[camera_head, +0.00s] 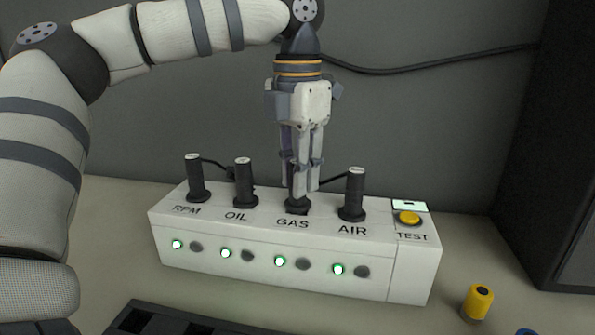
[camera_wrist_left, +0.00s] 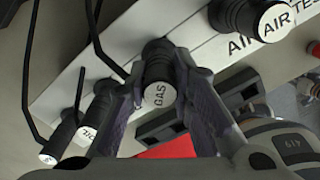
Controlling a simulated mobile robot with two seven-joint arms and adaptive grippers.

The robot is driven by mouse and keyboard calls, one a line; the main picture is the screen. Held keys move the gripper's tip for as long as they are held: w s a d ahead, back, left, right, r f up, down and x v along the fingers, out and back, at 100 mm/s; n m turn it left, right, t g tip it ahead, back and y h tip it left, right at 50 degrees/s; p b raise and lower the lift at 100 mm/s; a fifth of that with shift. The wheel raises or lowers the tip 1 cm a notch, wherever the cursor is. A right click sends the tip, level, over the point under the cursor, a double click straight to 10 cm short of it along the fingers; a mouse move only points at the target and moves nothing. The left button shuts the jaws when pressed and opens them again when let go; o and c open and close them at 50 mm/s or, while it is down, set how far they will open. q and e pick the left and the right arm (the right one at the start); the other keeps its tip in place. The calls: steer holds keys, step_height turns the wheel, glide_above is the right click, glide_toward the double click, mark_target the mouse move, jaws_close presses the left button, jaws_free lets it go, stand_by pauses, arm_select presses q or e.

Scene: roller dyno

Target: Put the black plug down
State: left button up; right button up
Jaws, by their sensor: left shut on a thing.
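My left gripper (camera_head: 304,192) points down over the white test box (camera_head: 270,268), at the GAS position. It is shut on a black plug with a white GAS label on its end (camera_wrist_left: 157,92); in the wrist view the fingers (camera_wrist_left: 155,110) lie on both sides of it. In the head view the fingers mostly hide this plug, and a black base (camera_head: 297,206) shows beneath them on the box top. I cannot tell how deep the plug sits in it. My right gripper is not in view.
Black plugs stand at RPM (camera_head: 196,180), OIL (camera_head: 244,184) and AIR (camera_head: 353,196), close around the gripper. A yellow TEST button (camera_head: 409,217) is at the right end. A yellow cylinder (camera_head: 478,302) stands at front right. A dark tray (camera_head: 165,322) lies in front.

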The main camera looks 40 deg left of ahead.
arm_select(q)
steer(key=shift+f, duration=0.3)
steer(key=o, duration=1)
steer(key=shift+c, duration=0.2)
step_height(320, 180, up, 13)
steer(key=shift+d+f, duration=0.1)
steer(key=shift+f, duration=0.05)
